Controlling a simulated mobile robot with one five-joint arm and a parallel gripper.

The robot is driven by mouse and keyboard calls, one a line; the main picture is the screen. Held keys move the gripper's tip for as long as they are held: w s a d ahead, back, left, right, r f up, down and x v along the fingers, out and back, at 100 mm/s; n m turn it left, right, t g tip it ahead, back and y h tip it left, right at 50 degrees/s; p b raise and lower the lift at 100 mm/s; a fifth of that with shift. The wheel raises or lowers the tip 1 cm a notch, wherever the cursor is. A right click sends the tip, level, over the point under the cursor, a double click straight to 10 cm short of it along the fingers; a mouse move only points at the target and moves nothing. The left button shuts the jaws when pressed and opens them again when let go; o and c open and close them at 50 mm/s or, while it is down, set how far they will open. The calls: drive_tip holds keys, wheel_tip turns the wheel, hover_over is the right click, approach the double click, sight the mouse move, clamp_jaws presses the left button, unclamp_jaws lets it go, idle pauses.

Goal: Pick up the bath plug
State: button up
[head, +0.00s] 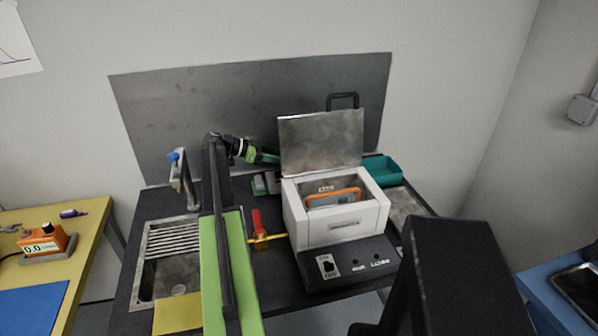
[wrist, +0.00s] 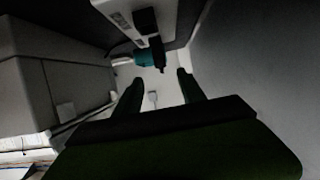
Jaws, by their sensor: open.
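My gripper (head: 268,157) is at the back of the bench in the head view, just left of the bath's raised lid. In the wrist view its two dark green fingers (wrist: 159,80) stand apart, with nothing held between them. A teal and black piece (wrist: 150,58), which may be the bath plug, lies beyond the fingertips, slightly left of the middle of the gap. It appears apart from the fingers. A white block with dark fittings (wrist: 126,16) is above it. I cannot make out the plug for certain in the head view.
The white bath (head: 335,229) stands right of my gripper with its metal lid (head: 321,142) up and an orange-rimmed item (head: 333,198) inside. A metal backsplash (head: 170,105) rises behind. A sink (head: 147,273) with a tap (head: 181,182) is at left; a teal bin (head: 383,170) is at right.

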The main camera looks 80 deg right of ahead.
drive_tip(key=b+x, duration=0.1)
drive_tip(key=x, duration=0.2)
drive_tip(key=b+x, duration=0.2)
drive_tip(key=x, duration=0.2)
drive_tip(key=b+x, duration=0.1)
drive_tip(key=x, duration=0.3)
drive_tip(key=shift+f+b, duration=0.35)
drive_tip(key=shift+f, duration=0.05)
clamp_jaws()
drive_tip(key=shift+r, duration=0.1)
